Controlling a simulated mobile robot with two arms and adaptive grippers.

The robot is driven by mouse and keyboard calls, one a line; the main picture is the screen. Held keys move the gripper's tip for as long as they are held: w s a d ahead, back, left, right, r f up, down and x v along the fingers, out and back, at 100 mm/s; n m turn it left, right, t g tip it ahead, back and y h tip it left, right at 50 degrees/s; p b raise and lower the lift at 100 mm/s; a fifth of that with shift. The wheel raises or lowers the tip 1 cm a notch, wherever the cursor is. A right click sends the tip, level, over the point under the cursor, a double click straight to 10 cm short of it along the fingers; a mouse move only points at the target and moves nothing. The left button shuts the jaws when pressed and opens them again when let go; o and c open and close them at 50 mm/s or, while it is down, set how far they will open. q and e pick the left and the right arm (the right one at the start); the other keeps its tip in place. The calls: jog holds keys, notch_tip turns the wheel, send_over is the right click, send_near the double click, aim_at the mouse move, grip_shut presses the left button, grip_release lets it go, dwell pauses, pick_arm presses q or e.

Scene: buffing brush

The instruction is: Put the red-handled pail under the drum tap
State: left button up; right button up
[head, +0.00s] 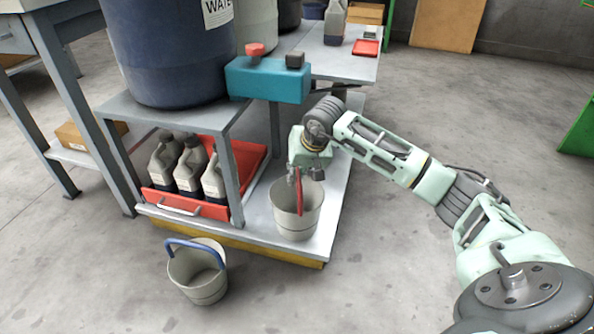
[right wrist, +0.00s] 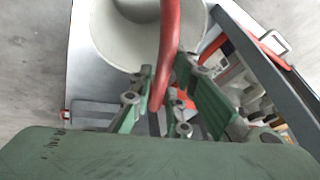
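The red-handled pail (head: 296,222) is a grey bucket standing upright on the low platform at the right of the bench. Its red handle (head: 299,196) stands up; the handle also shows in the right wrist view (right wrist: 170,40). My right gripper (head: 305,175) is at the top of this handle, its fingers apart on either side of it, with gaps visible in the right wrist view (right wrist: 168,90). A dark blue drum (head: 165,50) labelled WATER stands on the bench. A teal block (head: 268,80) with red and black knobs juts from beside it; whether this is the tap is unclear. My left gripper is not visible.
A blue-handled pail (head: 197,274) stands on the floor at the front left. A red tray (head: 185,204) with several grey jugs (head: 189,168) is under the bench, left of the red-handled pail. A bench leg (head: 234,182) stands between them. The floor at right is clear.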

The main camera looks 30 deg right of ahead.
jog(key=shift+o, duration=1.2)
